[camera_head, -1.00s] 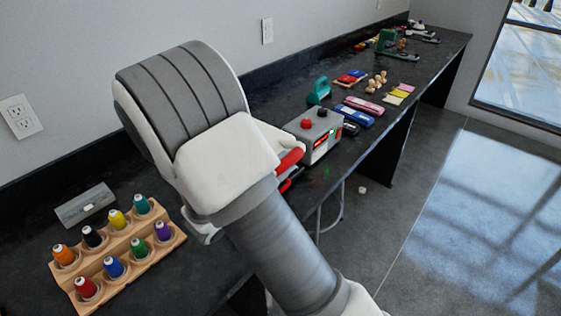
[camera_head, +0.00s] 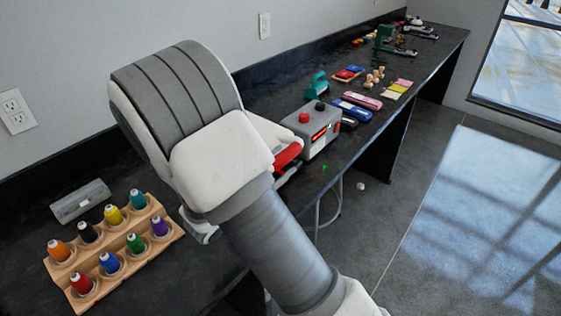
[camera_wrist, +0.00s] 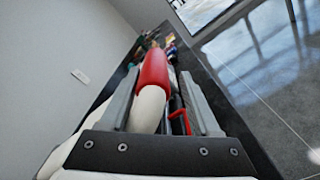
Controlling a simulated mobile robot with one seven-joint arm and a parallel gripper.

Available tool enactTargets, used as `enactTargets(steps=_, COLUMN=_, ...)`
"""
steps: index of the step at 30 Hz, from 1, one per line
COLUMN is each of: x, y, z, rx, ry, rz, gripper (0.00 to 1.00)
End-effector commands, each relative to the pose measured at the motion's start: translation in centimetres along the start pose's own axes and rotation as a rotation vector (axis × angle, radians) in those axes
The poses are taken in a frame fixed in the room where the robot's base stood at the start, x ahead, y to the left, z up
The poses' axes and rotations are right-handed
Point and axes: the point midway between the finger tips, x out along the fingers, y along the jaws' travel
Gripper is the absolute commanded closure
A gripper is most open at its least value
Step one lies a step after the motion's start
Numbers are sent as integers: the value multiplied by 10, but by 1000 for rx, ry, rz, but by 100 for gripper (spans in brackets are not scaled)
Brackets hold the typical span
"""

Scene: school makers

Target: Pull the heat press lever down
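The heat press is mostly hidden behind my arm in the head view. Its lever has a red grip (camera_head: 287,155), which shows just right of my arm's white wrist housing. In the wrist view the lever is a curved white bar with a thick red grip (camera_wrist: 153,69), running away between my fingers. My gripper (camera_wrist: 160,75) is open, with its two grey fingers on either side of the lever. A gap shows between the lever and the right finger; contact on the left cannot be told.
A wooden rack (camera_head: 160,243) of coloured thread spools and a grey block (camera_head: 80,200) lie at the left. Small items line the black counter (camera_head: 273,94) farther back, along the wall.

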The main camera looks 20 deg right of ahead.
Motion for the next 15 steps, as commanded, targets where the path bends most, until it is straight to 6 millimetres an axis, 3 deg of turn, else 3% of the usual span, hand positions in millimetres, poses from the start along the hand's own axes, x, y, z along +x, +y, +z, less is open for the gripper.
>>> enactTargets(steps=8, x=-2, y=2, z=2, rx=6, ry=-3, rz=2, gripper=37)
enactTargets(steps=11, x=-12, y=3, z=2, rx=6, ry=-2, rz=4, gripper=37)
enactTargets(steps=15, x=-39, y=4, z=2, rx=5, ry=0, rz=6, gripper=37)
